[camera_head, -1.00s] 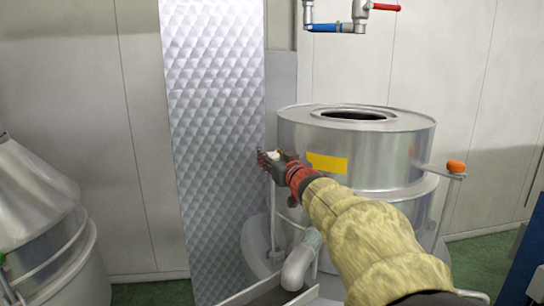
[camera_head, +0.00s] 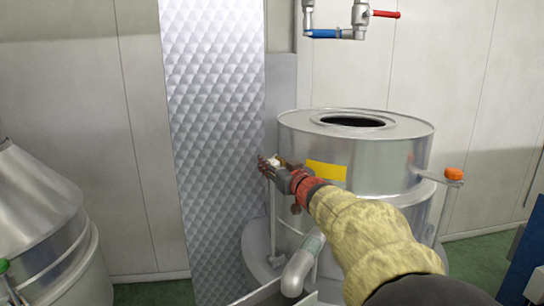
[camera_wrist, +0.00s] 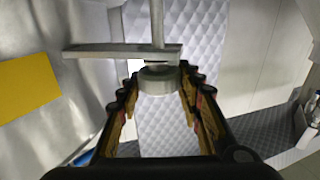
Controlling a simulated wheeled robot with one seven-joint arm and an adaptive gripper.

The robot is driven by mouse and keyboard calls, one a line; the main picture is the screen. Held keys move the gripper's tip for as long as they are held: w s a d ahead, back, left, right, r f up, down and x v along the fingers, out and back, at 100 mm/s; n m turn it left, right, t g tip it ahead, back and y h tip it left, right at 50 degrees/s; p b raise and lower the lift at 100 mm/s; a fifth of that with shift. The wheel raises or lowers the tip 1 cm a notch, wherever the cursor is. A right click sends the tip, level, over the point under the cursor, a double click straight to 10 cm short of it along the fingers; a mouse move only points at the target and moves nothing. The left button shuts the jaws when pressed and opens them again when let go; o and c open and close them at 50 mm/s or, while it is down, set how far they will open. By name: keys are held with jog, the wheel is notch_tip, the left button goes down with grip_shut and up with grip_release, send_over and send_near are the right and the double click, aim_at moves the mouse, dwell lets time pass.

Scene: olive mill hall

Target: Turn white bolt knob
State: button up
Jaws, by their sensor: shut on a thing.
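The white bolt knob (camera_head: 274,161) is a small pale piece at the left side of the steel drum. In the wrist view it is a round, light grey-white knob (camera_wrist: 158,80) under a flat metal bracket, with a rod rising behind it. My gripper (camera_head: 271,164) reaches it from the lower right, its dark fingers around the knob and hiding part of it. In the wrist view my gripper (camera_wrist: 158,88) has one finger on each side of the knob and is shut on it.
The steel drum (camera_head: 350,150) has a yellow label (camera_head: 326,170) and an orange-tipped handle (camera_head: 453,174). A quilted metal panel (camera_head: 213,110) stands close on the left. Pipes with blue and red levers (camera_head: 384,14) hang above. A curved pipe (camera_head: 300,266) sits below.

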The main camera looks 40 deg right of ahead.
jog(key=shift+d+r+n+y+p, duration=0.15)
jog(key=shift+n+y+p, duration=0.45)
jog(key=shift+p, duration=0.75)
jog(key=shift+a+r+n+y+p, duration=0.1)
jog(key=shift+n+y+p, duration=0.2)
jog(key=shift+y+p, duration=0.75)
jog(key=n+y+p, duration=0.2)
jog(key=p, duration=0.2)
jog(key=shift+f+y+p, duration=0.1)
jog(key=shift+y+p, duration=0.25)
jog(key=shift+p, duration=0.05)
jog(key=n+y+p, duration=0.2)
jog(key=y+p, duration=0.1)
jog(key=y, duration=0.1)
jog(key=shift+f+p, duration=0.1)
jog(key=shift+p, duration=0.2)
jog(key=shift+f+n+g+y+p, duration=0.2)
jog(key=shift+n+g+y+p, duration=0.4)
jog(key=shift+n+y+p, duration=0.4)
jog(key=shift+y, duration=0.3)
jog(key=shift+f, duration=0.1)
jog(key=o, duration=1)
jog(key=shift+o, duration=0.8)
